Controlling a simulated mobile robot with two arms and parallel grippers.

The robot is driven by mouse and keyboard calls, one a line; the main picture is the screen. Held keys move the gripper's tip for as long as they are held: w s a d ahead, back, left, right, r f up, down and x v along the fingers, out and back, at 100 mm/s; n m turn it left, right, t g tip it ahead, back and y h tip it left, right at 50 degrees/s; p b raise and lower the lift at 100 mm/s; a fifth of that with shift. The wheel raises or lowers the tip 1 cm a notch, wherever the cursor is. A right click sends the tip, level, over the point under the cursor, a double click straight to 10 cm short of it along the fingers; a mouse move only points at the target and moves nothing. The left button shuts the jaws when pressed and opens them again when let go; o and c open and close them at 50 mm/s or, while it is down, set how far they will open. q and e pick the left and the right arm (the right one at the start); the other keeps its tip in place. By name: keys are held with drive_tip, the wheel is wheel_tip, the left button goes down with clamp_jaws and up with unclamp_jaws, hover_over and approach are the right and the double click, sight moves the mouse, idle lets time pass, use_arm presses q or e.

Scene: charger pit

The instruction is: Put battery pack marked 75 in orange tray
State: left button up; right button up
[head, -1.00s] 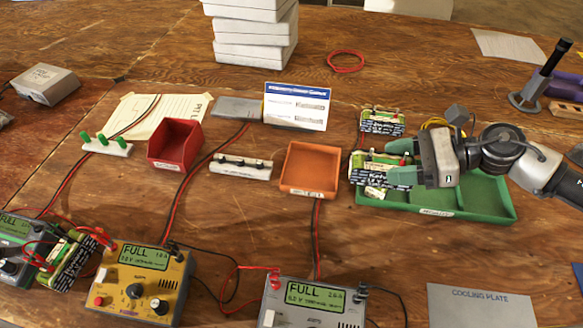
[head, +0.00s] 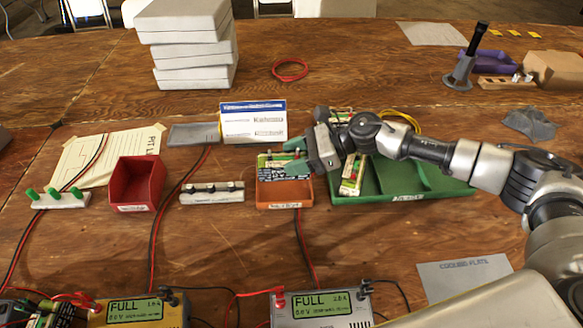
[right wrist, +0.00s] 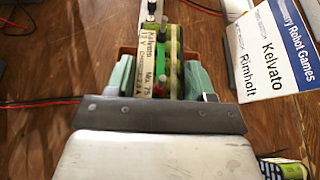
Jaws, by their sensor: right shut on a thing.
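The battery pack (head: 283,170) has a green-and-white body with black printed wrapping. In the right wrist view the pack (right wrist: 160,62) carries a label reading "Kelvato" and "No. 75". My right gripper (head: 293,157) is shut on it with green fingers on both sides. The pack is over the back part of the orange tray (head: 285,206). I cannot tell whether it touches the tray floor. The tray's front wall and part of its floor show, and no other pack shows in it. My left gripper is not in view.
The green tray (head: 425,196) stands to the right, with another pack (head: 352,174) in its left compartment and one (head: 341,117) behind. A red bin (head: 136,184), a white terminal strip (head: 212,192) and a sign (head: 253,122) surround the orange tray. Chargers line the front.

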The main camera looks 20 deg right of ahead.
drive_tip(key=shift+w+a+f, duration=0.2)
drive_tip(key=shift+w+f, duration=0.05)
drive_tip(key=shift+f, duration=1.85)
drive_tip(key=shift+f, duration=0.2)
drive_tip(key=o, duration=1.4)
drive_tip(key=shift+s, duration=0.1)
drive_tip(key=shift+c, duration=0.2)
drive_tip(key=shift+r, duration=0.1)
